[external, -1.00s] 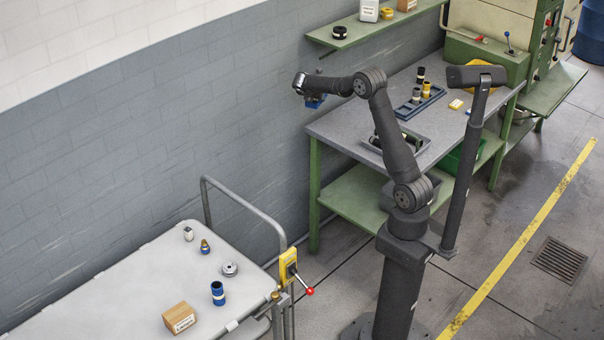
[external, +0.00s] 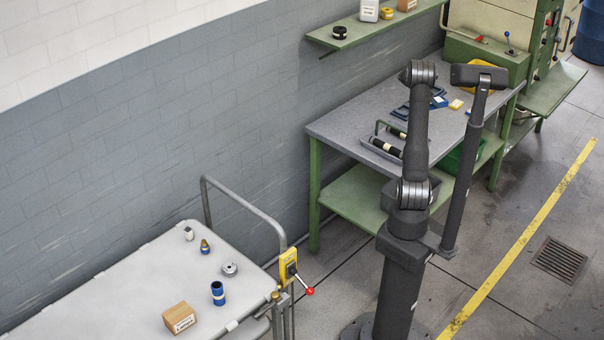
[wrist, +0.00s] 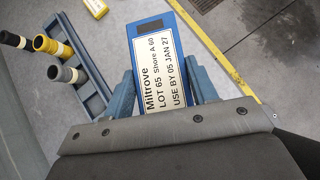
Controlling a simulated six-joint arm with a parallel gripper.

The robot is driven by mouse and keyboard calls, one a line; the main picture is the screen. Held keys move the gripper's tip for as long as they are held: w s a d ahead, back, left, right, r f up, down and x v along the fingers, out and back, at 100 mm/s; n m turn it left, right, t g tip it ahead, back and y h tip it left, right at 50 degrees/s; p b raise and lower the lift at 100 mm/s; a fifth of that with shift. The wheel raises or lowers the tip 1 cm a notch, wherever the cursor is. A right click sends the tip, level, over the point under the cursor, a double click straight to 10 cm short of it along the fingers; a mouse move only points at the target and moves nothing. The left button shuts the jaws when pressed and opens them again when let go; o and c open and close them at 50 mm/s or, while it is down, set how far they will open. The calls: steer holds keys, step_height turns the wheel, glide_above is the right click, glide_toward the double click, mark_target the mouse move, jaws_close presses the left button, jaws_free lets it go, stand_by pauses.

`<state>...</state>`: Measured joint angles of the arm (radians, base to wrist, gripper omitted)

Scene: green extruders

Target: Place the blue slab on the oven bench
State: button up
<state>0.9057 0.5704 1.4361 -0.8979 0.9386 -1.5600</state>
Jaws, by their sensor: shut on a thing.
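The blue slab (wrist: 164,65) carries a white label reading "Miltrove LOT 65 Shore A 60". In the wrist view my gripper (wrist: 161,72) is shut on it, with one grey-blue finger at each side. The oven bench (external: 345,122) is the green-framed bench with a grey top beside the oven. In the external view my arm reaches over this bench and hides the gripper. A bit of blue shows right of my arm there; I cannot tell whether it is slab or rack. The slab's height above the bench is unclear.
A blue rack (wrist: 83,75) with several bottles lies left of the slab in the wrist view. A small yellow box (external: 456,104) is on the bench, and a grey tray (external: 370,144) holds dark cylinders. The bench's near left top is clear.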

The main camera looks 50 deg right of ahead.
steer(key=s+d+m+g, duration=0.1)
steer(key=s+d+m, duration=0.15)
steer(key=s, duration=0.95)
glide_above(437, 133)
steer(key=w+a, duration=0.2)
steer(key=a, duration=0.1)
steer(key=shift+n+y, duration=0.25)
steer(key=shift+y, duration=0.15)
steer(key=f, duration=1.2)
steer(key=shift+d+f, duration=0.15)
steer(key=shift+d, duration=0.05)
steer(key=shift+f, duration=1.95)
steer(key=shift+f, duration=0.15)
steer(key=o, duration=1.1)
steer(key=shift+o, duration=0.2)
